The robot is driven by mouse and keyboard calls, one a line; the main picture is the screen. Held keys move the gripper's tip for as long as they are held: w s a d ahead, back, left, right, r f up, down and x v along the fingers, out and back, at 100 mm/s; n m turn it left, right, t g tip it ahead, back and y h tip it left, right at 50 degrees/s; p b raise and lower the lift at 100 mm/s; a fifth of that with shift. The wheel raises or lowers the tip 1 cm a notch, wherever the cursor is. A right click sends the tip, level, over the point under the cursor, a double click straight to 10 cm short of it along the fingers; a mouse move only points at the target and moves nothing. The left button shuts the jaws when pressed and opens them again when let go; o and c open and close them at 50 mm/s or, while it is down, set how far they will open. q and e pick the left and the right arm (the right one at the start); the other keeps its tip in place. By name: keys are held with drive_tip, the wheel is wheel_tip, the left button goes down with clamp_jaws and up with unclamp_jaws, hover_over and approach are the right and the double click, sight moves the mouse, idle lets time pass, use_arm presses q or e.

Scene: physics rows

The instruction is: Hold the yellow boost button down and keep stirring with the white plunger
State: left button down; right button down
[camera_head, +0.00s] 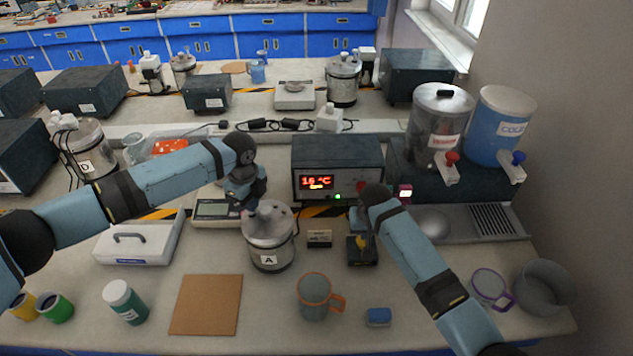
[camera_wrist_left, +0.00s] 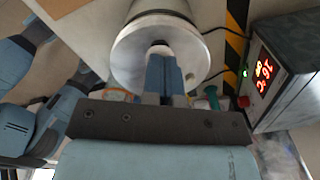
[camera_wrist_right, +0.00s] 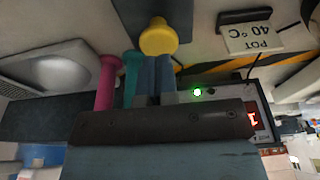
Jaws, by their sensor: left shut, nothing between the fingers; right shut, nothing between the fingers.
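The metal pot labelled A (camera_head: 270,258) stands on the bench, its round lid (camera_wrist_left: 125,55) below my left gripper. My left gripper (camera_head: 252,208) is shut with its fingertips at the lid's centre; it also shows in the left wrist view (camera_wrist_left: 163,62). The white plunger is mostly hidden by the fingers, and I cannot tell whether they touch it. The yellow button (camera_wrist_right: 158,38) is on a dark box (camera_head: 362,256) right of the pot. My right gripper (camera_wrist_right: 160,62) is shut, fingertips at the button. I cannot tell how far the button is pressed.
A control unit (camera_head: 337,158) behind reads 16 °C with a green light. A small sign, "POT 40°C" (camera_wrist_right: 250,38), stands between pot and button box. An orange-rimmed mug (camera_head: 314,298), a blue block (camera_head: 378,316) and a brown board (camera_head: 206,305) lie in front.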

use_arm(q)
drive_tip(key=shift+r, duration=2.15)
use_arm(e)
drive_tip(key=shift+f, duration=1.4)
use_arm(q)
drive_tip(key=shift+f, duration=2.2)
drive_tip(key=shift+r, duration=2.2)
drive_tip(key=shift+f, duration=0.15)
